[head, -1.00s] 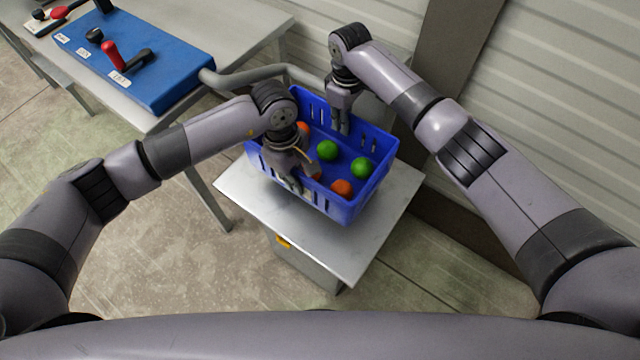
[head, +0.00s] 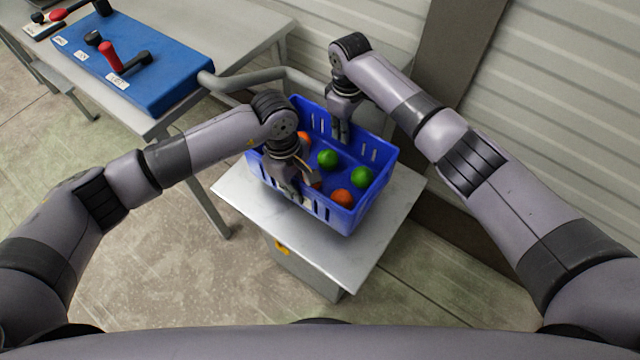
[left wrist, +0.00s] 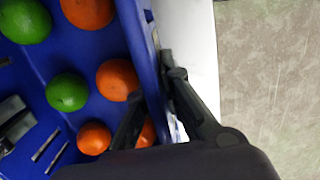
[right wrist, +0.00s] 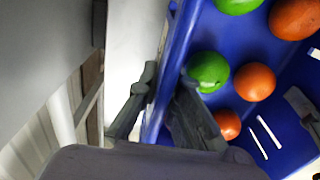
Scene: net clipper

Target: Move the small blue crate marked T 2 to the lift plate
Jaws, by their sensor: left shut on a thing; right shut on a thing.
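A blue slotted crate (head: 345,218) holds several orange and green fruits. In the head view it is over a light metal plate (head: 385,230) on a stand. I cannot tell whether its base touches the plate, and I see no T 2 mark. My left gripper (head: 296,192) is shut on the crate's near wall. In the left wrist view its fingers (left wrist: 150,105) straddle that blue wall. My right gripper (head: 341,132) is shut on the opposite, far wall. In the right wrist view its fingers (right wrist: 165,95) sit on either side of that wall.
A bench (head: 235,40) at the upper left carries a blue control box (head: 165,80) with a red-handled lever (head: 110,57). A grey pipe rail (head: 245,77) runs behind the crate. A ribbed wall (head: 560,90) stands at the right.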

